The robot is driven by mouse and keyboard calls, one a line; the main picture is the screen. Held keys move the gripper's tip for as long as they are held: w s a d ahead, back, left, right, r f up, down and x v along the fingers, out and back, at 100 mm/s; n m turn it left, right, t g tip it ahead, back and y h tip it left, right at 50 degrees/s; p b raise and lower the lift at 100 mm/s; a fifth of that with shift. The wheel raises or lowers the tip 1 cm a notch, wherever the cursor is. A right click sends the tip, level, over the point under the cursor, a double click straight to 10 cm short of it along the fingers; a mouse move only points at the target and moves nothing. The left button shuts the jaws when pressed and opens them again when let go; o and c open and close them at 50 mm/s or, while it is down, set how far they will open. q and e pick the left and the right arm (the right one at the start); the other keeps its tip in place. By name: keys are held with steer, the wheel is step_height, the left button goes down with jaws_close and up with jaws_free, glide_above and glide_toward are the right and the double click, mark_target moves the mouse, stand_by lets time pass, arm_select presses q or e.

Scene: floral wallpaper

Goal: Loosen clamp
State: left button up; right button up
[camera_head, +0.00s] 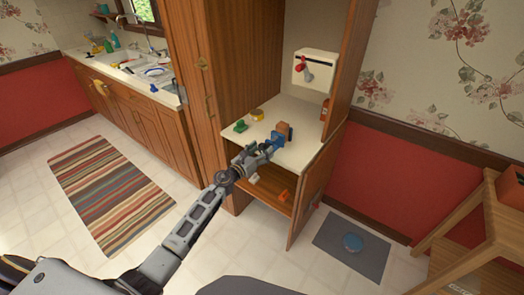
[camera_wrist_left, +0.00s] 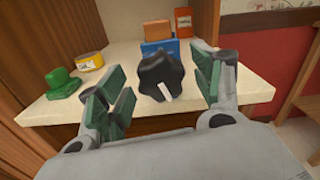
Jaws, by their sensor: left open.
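A blue clamp (camera_head: 277,138) stands on the cabinet's pale shelf, with a brown-orange block (camera_head: 285,129) at it. In the left wrist view, the clamp's blue body (camera_wrist_left: 152,47) is partly hidden by a black lobed knob (camera_wrist_left: 160,72) with a white mark. The block (camera_wrist_left: 157,30) shows above the blue body. My left gripper (camera_head: 262,151) is at the shelf's front edge, close to the clamp. Its green-padded fingers (camera_wrist_left: 161,76) are open, one on each side of the knob, with visible gaps. I cannot tell how deep the knob sits between them. My right gripper is not in view.
On the shelf (camera_head: 292,154), a green object (camera_head: 240,126) and a yellow tape roll (camera_head: 257,114) lie left of the clamp. An orange-red box (camera_wrist_left: 184,21) stands behind it. Cabinet walls and an open lower door (camera_head: 312,190) flank the space. An orange item (camera_head: 284,195) lies below.

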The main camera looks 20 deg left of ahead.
arm_select(q)
steer(key=shift+w+d, duration=0.15)
steer(key=shift+w, duration=0.1)
steer(key=shift+c, duration=0.2)
steer(key=c, duration=1)
steer(key=shift+o, duration=0.2)
steer(key=shift+n, duration=0.3)
